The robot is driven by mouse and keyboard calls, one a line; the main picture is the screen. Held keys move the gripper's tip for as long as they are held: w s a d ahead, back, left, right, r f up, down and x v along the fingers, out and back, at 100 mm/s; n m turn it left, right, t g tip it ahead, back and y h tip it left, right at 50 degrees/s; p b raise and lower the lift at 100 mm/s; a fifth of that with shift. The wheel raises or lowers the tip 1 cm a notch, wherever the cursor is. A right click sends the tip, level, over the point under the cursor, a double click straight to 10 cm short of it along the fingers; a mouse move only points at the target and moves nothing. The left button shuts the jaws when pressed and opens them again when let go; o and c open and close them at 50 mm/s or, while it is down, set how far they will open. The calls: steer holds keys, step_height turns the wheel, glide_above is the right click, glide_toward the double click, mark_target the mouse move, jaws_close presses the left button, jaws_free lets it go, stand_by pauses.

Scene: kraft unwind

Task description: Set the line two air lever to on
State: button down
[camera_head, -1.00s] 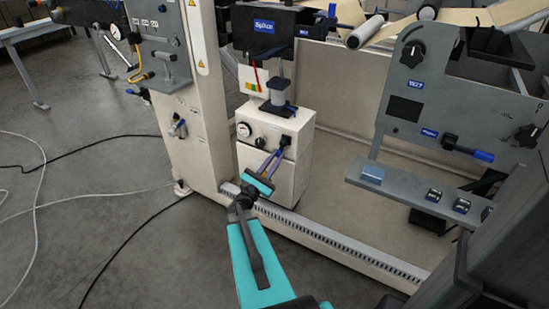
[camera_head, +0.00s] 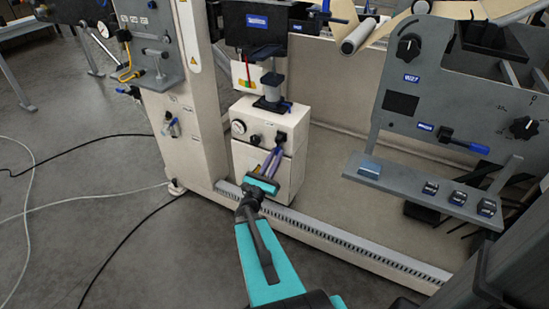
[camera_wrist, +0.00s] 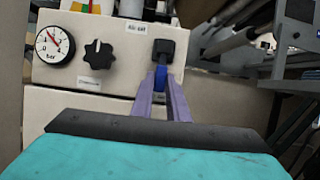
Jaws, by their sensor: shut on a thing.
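The air lever (camera_wrist: 160,78) has a blue handle on a black valve body (camera_wrist: 164,49), mounted on the front of a cream cabinet (camera_head: 246,158). It points downward in the wrist view, below a small label. My gripper (camera_wrist: 161,90) has two purple fingers closed on the blue handle from both sides. In the head view my gripper (camera_head: 277,151) reaches the cabinet's upper right front. The handle's lower end is hidden between the fingers. Whether this lever belongs to line two cannot be read.
A dial gauge (camera_wrist: 54,45) and a black knob (camera_wrist: 98,53) sit left of the lever. A slotted cream rail (camera_head: 318,239) runs along the floor before the cabinet. A grey panel (camera_head: 438,90) with knobs stands to the right. Cables lie on open floor at left.

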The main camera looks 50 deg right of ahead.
steer(key=shift+s+d, duration=0.15)
steer(key=c, duration=1.7)
jaws_free()
steer(key=shift+v, duration=0.9)
steer(key=v, duration=1.2)
steer(key=shift+p, duration=0.35)
steer(key=shift+r, duration=0.15)
